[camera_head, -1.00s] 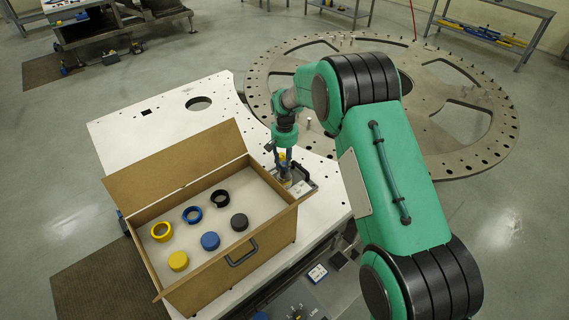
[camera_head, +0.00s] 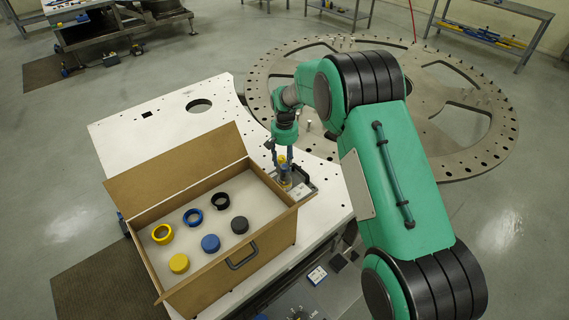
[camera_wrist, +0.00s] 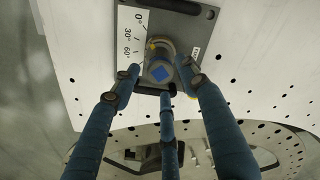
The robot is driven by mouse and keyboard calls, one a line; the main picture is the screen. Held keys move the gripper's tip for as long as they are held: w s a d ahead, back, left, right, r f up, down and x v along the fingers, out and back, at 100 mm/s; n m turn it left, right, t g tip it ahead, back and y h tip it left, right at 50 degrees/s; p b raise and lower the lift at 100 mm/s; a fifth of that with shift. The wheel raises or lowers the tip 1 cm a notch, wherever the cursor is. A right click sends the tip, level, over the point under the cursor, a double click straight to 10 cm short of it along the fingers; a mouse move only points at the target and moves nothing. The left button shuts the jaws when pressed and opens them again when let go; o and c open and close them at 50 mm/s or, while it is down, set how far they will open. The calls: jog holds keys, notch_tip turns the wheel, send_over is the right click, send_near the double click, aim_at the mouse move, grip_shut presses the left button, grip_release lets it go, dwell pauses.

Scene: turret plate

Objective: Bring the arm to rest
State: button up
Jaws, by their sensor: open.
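My gripper (camera_head: 283,165) has blue fingers and hangs over the plate at the right of the open box. In the wrist view the fingers of my gripper (camera_wrist: 160,85) are spread around a round metal knob (camera_wrist: 162,66) with a blue square top, with gaps beside it. Whether any finger touches it I cannot tell. The knob sits on a grey plate (camera_wrist: 200,25) with a white scale marked 0°, 30° and 60°. The plate also shows in the head view (camera_head: 303,190), partly behind my fingers. My gripper holds nothing.
A brown open box (camera_head: 275,240) on the white table (camera_head: 130,135) holds yellow, blue and black rings and caps in two rows. A large round metal turret plate (camera_head: 480,160) lies behind my arm. The table's left part is clear.

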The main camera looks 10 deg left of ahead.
jog(key=shift+r+p, duration=0.65)
jog(key=shift+r, duration=1.55)
jog(key=shift+d+r, duration=0.25)
jog(key=shift+r, duration=0.1)
jog(key=s+d+r+t+b, duration=0.3)
jog(key=s+d+r+b, duration=0.7)
jog(key=s+d+r, duration=0.9)
jog(key=s+d+f+t+b, duration=0.1)
jog(key=s+d+f+b, duration=0.1)
jog(key=s, duration=0.8)
jog(key=s+d+f+m+b, duration=0.1)
jog(key=s+d+b, duration=0.2)
jog(key=s, duration=0.7)
jog(key=s+d+f+t+b, duration=0.1)
jog(key=s+d+f+b, duration=0.1)
jog(key=s+d, duration=0.3)
jog(key=s+b, duration=0.1)
jog(key=s, duration=0.3)
jog(key=shift+s+f+m+t, duration=0.3)
jog(key=shift+s+f, duration=0.05)
jog(key=shift+s, duration=0.05)
